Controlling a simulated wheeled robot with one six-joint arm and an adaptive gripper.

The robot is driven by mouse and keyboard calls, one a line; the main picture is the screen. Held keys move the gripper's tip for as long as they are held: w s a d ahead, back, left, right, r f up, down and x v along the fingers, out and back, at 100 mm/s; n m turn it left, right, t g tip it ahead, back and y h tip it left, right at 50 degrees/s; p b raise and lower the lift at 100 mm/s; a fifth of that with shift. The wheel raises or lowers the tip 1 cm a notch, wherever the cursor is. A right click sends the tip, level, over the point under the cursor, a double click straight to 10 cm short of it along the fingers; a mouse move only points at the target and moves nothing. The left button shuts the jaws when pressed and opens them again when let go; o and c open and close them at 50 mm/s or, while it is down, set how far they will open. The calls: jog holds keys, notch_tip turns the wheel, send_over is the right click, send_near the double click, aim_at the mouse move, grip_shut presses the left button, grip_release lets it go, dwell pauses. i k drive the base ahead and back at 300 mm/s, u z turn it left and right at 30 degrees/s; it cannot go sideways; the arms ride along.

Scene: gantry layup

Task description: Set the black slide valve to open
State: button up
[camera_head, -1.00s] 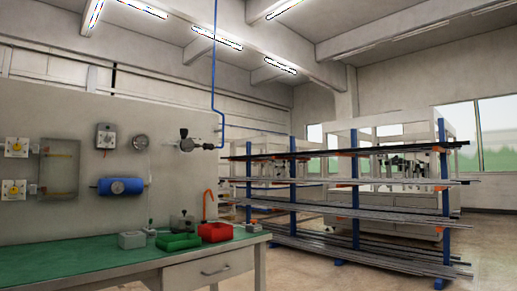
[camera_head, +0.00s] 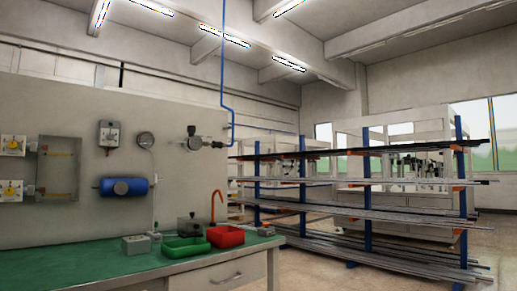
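A metal fitting with dark parts (camera_head: 193,140) is mounted near the right end of the grey wall panel (camera_head: 60,112), beside the blue pipe. It may be the black slide valve, but it is too small to tell, and its position cannot be read. My gripper is not in view.
A green-topped bench (camera_head: 90,268) stands before the panel, with a green bin (camera_head: 186,248), a red bin (camera_head: 225,237) and a grey box (camera_head: 136,245). A blue cylinder (camera_head: 124,187) is on the panel. A rack of long bars (camera_head: 368,190) stands right; floor shows between.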

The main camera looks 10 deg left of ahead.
aim_at(219, 144)
jog(key=z, duration=0.3)
jog(key=i, duration=1.8)
jog(key=u, duration=0.85)
